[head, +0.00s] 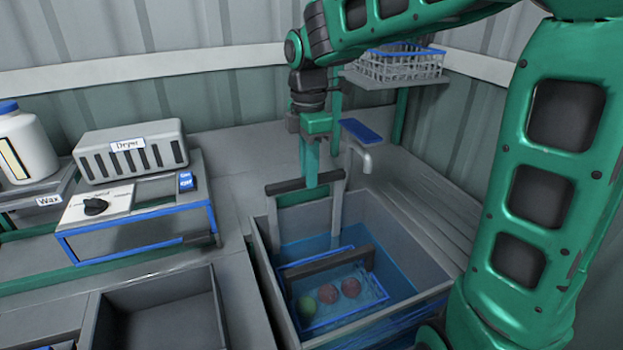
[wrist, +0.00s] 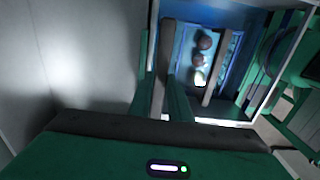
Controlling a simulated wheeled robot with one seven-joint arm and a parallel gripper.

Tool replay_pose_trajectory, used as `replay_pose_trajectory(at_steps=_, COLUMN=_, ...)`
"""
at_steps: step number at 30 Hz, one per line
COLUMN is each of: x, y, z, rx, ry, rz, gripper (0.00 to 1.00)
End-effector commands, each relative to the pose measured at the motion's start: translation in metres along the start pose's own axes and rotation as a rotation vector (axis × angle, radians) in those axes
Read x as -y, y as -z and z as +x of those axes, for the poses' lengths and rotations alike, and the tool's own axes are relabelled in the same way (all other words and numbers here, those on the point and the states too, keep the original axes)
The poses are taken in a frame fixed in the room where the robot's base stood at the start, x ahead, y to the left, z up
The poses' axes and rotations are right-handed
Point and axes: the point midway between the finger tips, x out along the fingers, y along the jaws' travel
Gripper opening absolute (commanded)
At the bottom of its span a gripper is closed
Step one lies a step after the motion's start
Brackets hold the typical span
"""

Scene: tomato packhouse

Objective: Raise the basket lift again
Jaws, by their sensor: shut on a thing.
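The basket lift has a dark crossbar handle (head: 285,187) on grey uprights at the back left of the wash tank (head: 410,240). My gripper (head: 311,178) points down and is shut on this handle, near the bar's middle. The blue-rimmed lift basket (head: 300,327) sits low in the tank, in blue water. A dark bar (head: 325,263) spans over it. A green tomato (head: 307,306) and two red tomatoes (head: 339,294) lie in the basket. The wrist view shows my fingers (wrist: 163,95) at the handle and the round tomatoes (wrist: 201,58) beyond; the grip itself is partly hidden.
A tap (head: 361,150) stands behind the tank. A wire basket (head: 400,65) sits on a raised shelf at the back. An empty grey bin (head: 165,310) is in front.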

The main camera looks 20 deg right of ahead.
Motion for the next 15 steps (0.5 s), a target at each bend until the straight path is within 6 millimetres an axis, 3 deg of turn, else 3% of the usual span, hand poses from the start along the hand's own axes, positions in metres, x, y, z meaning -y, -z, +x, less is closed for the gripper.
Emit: replay_pose_trajectory(at_steps=15, x=-0.003, y=0.008, z=-0.12, rx=-0.004, ry=-0.018, rz=-0.021, gripper=0.0)
